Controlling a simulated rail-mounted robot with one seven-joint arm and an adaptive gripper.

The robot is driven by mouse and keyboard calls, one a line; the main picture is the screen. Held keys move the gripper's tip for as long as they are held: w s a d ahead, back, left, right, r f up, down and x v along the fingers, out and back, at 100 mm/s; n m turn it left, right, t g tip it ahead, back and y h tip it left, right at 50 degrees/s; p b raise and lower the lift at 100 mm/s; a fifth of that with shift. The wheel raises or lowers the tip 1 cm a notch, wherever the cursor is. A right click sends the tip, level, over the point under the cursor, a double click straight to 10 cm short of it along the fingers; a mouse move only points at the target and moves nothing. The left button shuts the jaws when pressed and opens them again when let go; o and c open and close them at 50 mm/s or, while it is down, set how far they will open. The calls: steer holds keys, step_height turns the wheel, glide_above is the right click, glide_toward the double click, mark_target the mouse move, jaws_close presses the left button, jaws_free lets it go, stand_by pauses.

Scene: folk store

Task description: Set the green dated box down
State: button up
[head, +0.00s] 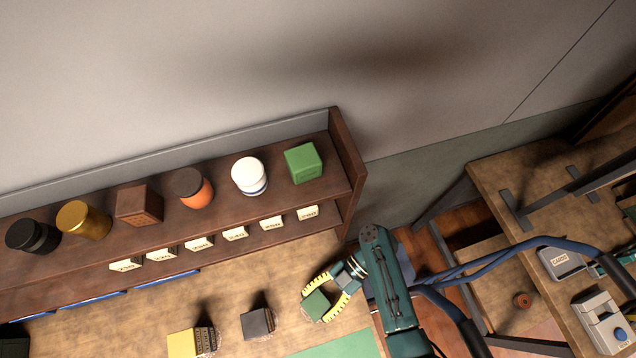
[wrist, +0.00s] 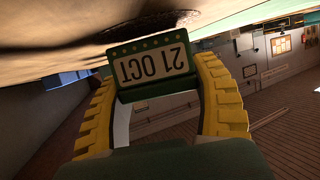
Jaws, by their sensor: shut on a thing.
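The green dated box (head: 317,304) is between the yellow fingers of my gripper (head: 328,298), over the wooden counter right of the other dated boxes. My gripper is shut on it. In the wrist view the box (wrist: 124,91) shows its pale label, "21 OCT", upside down, with the fingers on both sides. The counter surface (wrist: 75,35) runs along the top of that view, close to the box. I cannot tell whether the box touches it.
A dark box (head: 257,322) and a yellow box (head: 181,344) stand on the counter to the left. A green mat (head: 340,347) lies in front. Behind, a brown shelf (head: 345,165) bears several containers, a green block (head: 303,163) and price tags. Bare counter lies between dark box and gripper.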

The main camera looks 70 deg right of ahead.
steer(key=shift+f+b, duration=0.3)
steer(key=shift+f, duration=0.1)
